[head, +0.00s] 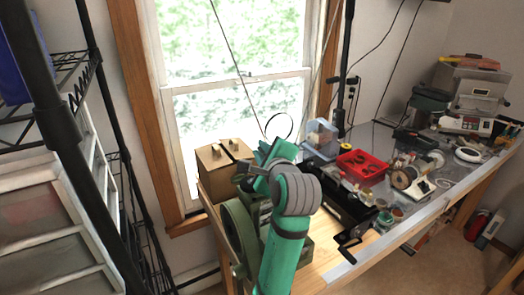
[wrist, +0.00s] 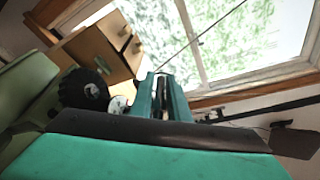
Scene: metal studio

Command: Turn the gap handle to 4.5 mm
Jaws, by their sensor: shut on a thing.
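A green machine with a large round wheel (head: 236,235) stands at the front left of the bench, partly hidden behind my teal arm. My gripper (head: 268,152) is above this machine, near its top. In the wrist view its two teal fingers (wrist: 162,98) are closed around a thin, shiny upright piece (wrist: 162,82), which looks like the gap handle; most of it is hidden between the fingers. A black knob with a ridged rim (wrist: 84,89) and a small whitish dial (wrist: 117,104) lie just left of the fingers. No scale reading is legible.
A wooden box (head: 214,164) stands behind the machine by the window. A black device with a crank (head: 348,240) is to the right. A red tray (head: 361,163), a clear blue bin (head: 320,138) and several tools crowd the bench. A black shelf rack is at left.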

